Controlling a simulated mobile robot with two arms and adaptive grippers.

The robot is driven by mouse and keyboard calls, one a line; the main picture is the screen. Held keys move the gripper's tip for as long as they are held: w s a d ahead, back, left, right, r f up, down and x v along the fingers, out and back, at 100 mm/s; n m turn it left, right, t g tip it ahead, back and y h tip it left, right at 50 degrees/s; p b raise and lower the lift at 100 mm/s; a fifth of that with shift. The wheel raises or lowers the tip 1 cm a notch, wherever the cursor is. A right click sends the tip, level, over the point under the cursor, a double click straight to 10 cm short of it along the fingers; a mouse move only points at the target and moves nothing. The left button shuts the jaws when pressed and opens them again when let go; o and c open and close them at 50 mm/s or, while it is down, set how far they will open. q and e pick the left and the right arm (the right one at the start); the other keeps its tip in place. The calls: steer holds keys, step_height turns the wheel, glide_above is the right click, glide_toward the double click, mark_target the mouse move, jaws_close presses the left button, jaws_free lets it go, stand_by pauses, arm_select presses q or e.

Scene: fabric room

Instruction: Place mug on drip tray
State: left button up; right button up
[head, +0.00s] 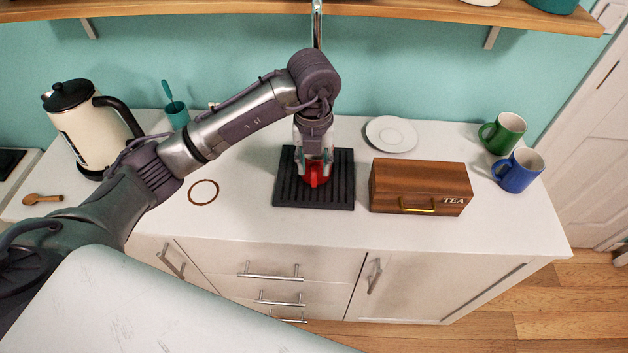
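A red mug (314,177) is at the black ribbed drip tray (284,190), over its middle. My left gripper (314,160) reaches down from above with its fingers at the mug. The fingers and wrist hide much of the mug, and I cannot tell whether they grip it or stand open around it. I also cannot tell whether the mug's base touches the tray. My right gripper is not in view.
A wooden tea box (418,180) stands right of the tray, with a white saucer (391,134) behind it. Green (504,131) and blue (518,171) mugs stand far right. A cream kettle (88,130) stands left.

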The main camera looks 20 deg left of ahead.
arm_select(q)
steer(key=shift+r, duration=2.1)
